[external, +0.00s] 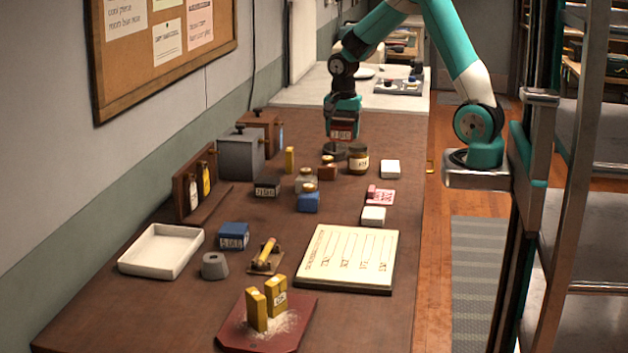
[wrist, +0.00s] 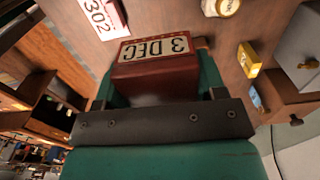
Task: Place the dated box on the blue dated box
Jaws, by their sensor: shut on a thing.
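My gripper (external: 342,112) is shut on a red dated box (external: 341,133) and holds it above the far part of the counter. In the wrist view the red box (wrist: 153,73) sits between the fingers, its white label reading "3 DEC". The blue dated box (external: 233,236) rests on the counter at the left, beside the white tray, with a pale date label on its front. Its top is bare. It is well to the left of and nearer the camera than my gripper. I cannot make it out in the wrist view.
A black dated box (external: 267,187), a blue-bodied jar (external: 308,201) and other jars stand mid-counter. A lettered board (external: 348,259) lies to the right.

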